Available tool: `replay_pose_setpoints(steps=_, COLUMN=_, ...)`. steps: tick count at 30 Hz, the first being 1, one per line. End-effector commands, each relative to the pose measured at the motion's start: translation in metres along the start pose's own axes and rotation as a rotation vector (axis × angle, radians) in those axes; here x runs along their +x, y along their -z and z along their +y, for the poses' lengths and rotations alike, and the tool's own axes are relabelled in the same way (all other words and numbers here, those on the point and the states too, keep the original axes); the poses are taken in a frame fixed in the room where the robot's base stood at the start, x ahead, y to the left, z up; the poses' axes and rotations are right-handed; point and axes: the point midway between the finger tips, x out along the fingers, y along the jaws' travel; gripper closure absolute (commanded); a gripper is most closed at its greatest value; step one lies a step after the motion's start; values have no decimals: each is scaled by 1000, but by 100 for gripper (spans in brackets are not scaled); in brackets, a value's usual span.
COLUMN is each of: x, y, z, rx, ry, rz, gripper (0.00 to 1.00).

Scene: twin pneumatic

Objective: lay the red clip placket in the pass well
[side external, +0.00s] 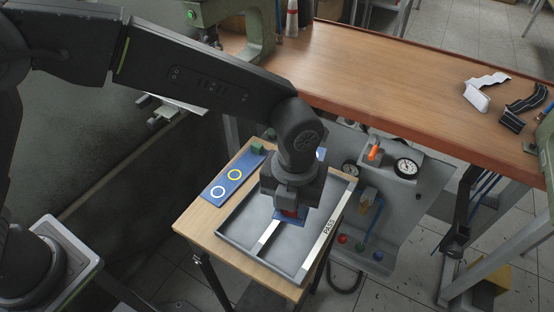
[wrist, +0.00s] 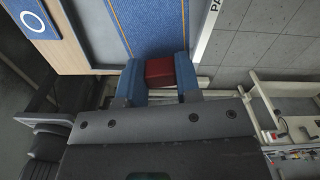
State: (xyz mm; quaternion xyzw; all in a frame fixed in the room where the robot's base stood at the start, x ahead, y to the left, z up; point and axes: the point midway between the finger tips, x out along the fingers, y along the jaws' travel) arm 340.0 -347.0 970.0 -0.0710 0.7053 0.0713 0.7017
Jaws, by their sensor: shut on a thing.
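The red clip placket (wrist: 160,71) is a small red block between the blue fingertips of my gripper (wrist: 158,80) in the wrist view. In the side view, a bit of red (side external: 291,212) shows below my gripper (side external: 290,214), which is shut on it over the grey tray (side external: 248,248). A white strip marked PASS (side external: 328,228) runs along the tray's right side and also shows in the wrist view (wrist: 212,22). A blue textured surface with a stitched edge (wrist: 146,25) lies just beyond the placket. My wrist hides part of the tray, and the placket's height above it is unclear.
A blue board (side external: 226,182) with a yellow ring, a white ring and a green block (side external: 257,149) lies left of the tray on the small wooden table (side external: 197,216). A gauge panel (side external: 405,195) stands to the right. A large workbench (side external: 400,85) is behind.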

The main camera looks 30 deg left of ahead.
Motion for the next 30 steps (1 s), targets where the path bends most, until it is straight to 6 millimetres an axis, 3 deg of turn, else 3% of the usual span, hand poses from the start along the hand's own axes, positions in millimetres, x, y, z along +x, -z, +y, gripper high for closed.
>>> replay_pose_setpoints(steps=7, x=14, y=18, z=-12, rx=230, ry=-1, rz=0, gripper=92)
replay_pose_setpoints(steps=20, x=15, y=20, z=-12, rx=245, ry=-1, rz=-1, gripper=92)
replay_pose_setpoints(steps=30, x=40, y=20, z=-12, rx=244, ry=-3, rz=1, gripper=92)
